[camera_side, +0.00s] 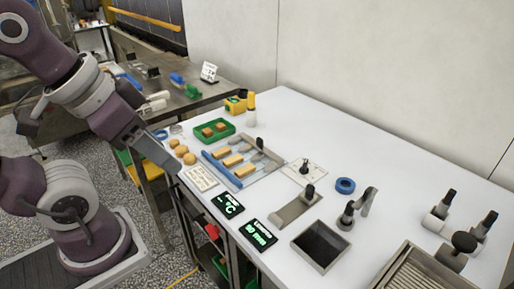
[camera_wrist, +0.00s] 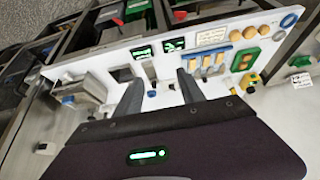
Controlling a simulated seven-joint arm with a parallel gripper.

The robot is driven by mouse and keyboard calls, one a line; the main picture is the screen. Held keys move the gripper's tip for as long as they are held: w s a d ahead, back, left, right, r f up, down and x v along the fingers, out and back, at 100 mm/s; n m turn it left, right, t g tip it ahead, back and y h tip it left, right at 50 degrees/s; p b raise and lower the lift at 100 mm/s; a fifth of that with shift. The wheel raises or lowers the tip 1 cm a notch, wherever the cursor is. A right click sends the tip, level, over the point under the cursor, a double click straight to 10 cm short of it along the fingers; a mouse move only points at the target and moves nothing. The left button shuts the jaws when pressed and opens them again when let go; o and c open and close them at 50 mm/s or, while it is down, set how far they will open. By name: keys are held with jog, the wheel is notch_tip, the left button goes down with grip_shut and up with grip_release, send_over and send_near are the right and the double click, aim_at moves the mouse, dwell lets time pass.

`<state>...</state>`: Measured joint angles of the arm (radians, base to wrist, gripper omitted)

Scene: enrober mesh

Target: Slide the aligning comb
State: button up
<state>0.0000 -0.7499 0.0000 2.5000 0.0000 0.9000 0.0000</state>
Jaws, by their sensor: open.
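A blue bar (camera_side: 221,169), which looks like the aligning comb, lies along the near left side of a grey lane plate; it also shows in the wrist view (camera_wrist: 206,48). Several orange-brown bars (camera_side: 233,160) lie in the lanes beside it, and the wrist view shows them too (camera_wrist: 207,61). Whether the blue bar has teeth is too small to tell. My gripper (camera_side: 168,162) is open and empty, above and left of the table's left edge, apart from the blue bar. The wrist view shows its two fingers spread (camera_wrist: 158,86).
Round biscuits (camera_side: 183,150) and a green tray (camera_side: 213,130) stand near the lanes. A printed card (camera_side: 201,178) and two displays (camera_side: 228,205) lie along the front edge. A square black opening (camera_side: 320,246) and a blue ring (camera_side: 345,185) are farther right.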

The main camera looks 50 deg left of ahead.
jog(key=shift+c, duration=1.1)
jog(key=w+r+n, duration=0.1)
jog(key=w, duration=0.2)
jog(key=w+a+r+n+g, duration=0.1)
jog(key=w+n, duration=0.1)
jog(key=w, duration=0.1)
jog(key=w+r+n+h, duration=0.1)
jog(key=w+n, duration=0.1)
jog(key=w, duration=0.2)
jog(key=shift+a+r+g, duration=0.3)
jog(key=shift+a+r, duration=0.1)
jog(key=shift+c, duration=0.2)
jog(key=n+g+y, duration=0.1)
jog(key=n+g, duration=0.3)
jog(key=n, duration=0.9)
send_over(260, 138)
jog(key=f, duration=1.8)
jog(key=shift+s+d, duration=0.1)
jog(key=shift+s, duration=0.1)
notch_tip(260, 138, down, 7)
jog(key=shift+w, duration=0.1)
jog(key=shift+f, duration=0.4)
